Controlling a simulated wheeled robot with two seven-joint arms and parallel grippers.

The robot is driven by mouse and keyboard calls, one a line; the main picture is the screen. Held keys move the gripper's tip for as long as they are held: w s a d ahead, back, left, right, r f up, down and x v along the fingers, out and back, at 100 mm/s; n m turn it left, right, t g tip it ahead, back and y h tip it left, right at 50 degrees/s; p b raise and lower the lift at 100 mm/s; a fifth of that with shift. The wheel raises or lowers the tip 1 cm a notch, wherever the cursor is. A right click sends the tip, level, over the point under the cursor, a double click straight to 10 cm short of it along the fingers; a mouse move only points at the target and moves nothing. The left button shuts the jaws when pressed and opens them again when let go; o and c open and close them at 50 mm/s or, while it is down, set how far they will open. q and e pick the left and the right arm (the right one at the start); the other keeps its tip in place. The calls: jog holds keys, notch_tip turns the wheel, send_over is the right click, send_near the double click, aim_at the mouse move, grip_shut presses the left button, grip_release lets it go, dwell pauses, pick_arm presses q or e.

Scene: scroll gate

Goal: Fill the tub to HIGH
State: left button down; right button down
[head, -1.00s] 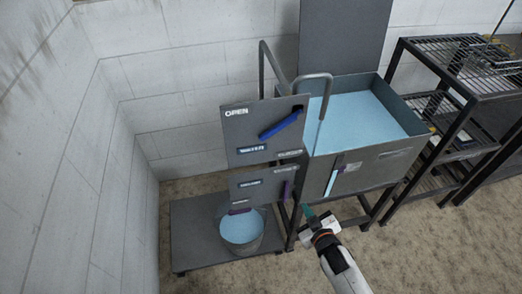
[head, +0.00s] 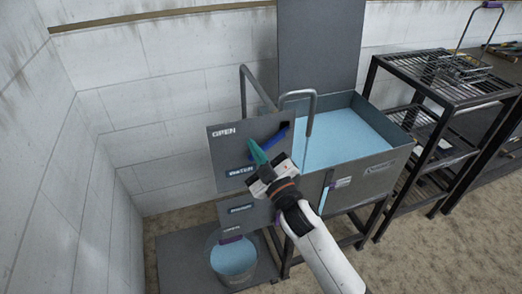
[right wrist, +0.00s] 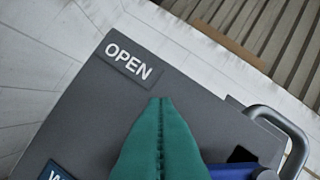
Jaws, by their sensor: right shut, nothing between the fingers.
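The tub (head: 398,160) is a grey metal basin on legs, holding light blue water (head: 335,138). A curved pipe (head: 312,105) hangs over it. The upper grey panel (head: 218,155) reads OPEN and WATER and carries a slanted blue lever (head: 283,132), partly hidden by my right gripper (head: 256,150). That gripper is shut and empty, its green fingers in front of the panel by the lever. In the right wrist view the lever (right wrist: 243,170) is right of the fingers. My left gripper is out of view.
A lower panel (head: 235,213) has a purple handle (head: 230,240) above a bucket of blue water (head: 233,262) on a low platform (head: 180,265). A black rack (head: 425,105) stands right of the tub. A white block wall (head: 60,150) bounds the left.

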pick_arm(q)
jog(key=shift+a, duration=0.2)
pick_arm(e)
jog(key=shift+w+d+f, duration=0.35)
jog(key=shift+w+f, duration=0.2)
jog(key=shift+f, duration=0.2)
jog(key=shift+w+d+f, duration=0.35)
jog(key=shift+w+f, duration=0.15)
jog(key=shift+f, duration=0.25)
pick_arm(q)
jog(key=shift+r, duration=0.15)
pick_arm(e)
jog(key=shift+d, duration=0.1)
